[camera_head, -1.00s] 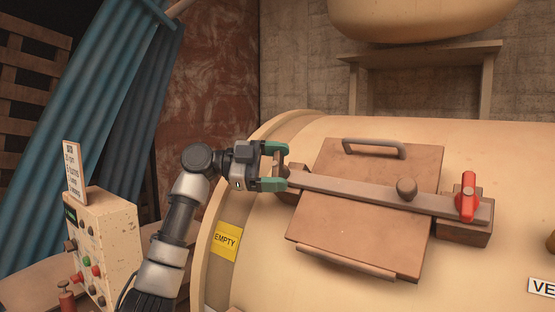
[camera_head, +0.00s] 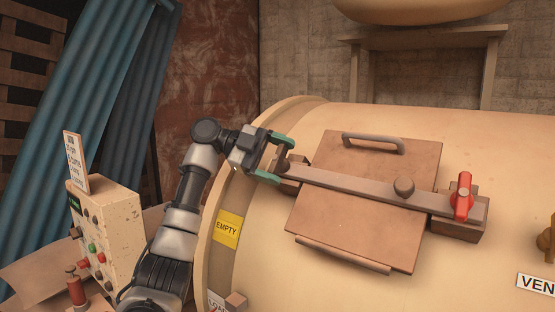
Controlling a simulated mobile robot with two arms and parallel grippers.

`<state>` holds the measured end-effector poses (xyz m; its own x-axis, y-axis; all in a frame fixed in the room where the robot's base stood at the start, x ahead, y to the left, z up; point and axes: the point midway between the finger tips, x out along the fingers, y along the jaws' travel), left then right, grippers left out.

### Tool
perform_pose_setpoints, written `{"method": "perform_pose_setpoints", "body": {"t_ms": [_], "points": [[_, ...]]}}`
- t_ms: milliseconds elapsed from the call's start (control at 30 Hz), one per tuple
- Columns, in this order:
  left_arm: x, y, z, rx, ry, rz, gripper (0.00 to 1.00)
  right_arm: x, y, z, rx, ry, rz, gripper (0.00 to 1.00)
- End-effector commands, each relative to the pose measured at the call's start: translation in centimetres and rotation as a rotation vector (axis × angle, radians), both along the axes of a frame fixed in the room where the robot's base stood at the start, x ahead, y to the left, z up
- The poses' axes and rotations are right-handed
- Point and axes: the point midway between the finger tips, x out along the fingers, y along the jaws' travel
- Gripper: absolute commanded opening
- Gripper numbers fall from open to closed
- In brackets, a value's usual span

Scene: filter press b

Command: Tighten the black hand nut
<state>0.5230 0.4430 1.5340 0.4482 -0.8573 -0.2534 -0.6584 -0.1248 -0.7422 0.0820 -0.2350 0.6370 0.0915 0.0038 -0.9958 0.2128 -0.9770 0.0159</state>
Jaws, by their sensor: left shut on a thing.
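My left gripper (camera_head: 275,158) is at the left end of the clamp bar (camera_head: 345,186) on the tank hatch. Its two green-tipped fingers are on either side of a small dark nut (camera_head: 284,164), and it is shut on it. The fingers partly hide this nut, so its shape and full colour are hard to tell. The bar lies across the brown hatch cover (camera_head: 340,225). My right gripper is not in view.
The cream tank (camera_head: 470,130) fills the right side, with a yellow EMPTY label (camera_head: 228,229). A grey handle (camera_head: 373,142) is on the hatch's upper edge. A control box (camera_head: 113,235) with buttons and a sign (camera_head: 76,163) stand at the left.

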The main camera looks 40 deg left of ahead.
Motion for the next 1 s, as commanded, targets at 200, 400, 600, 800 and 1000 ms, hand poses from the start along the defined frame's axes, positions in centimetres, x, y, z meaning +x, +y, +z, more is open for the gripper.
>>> {"method": "perform_pose_setpoints", "body": {"t_ms": [200, 400, 600, 800, 1000], "points": [[0.0, 0.0, 0.1, -0.001, -0.002, 0.004, 0.92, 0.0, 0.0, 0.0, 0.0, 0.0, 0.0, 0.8], [0.0, 0.0, 0.1, -0.001, -0.001, 0.002, 1.0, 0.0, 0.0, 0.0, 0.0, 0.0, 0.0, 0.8], [-0.4, 0.7, 0.2, 0.0, -0.001, 0.003, 1.0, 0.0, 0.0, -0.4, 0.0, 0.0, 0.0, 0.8], [-2.0, 3.9, 1.0, -0.004, -0.004, 0.006, 1.0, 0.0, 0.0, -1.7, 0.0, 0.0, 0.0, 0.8], [-3.8, 7.2, 2.1, -0.004, -0.003, 0.004, 1.0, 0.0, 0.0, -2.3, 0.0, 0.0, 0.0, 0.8]]}}
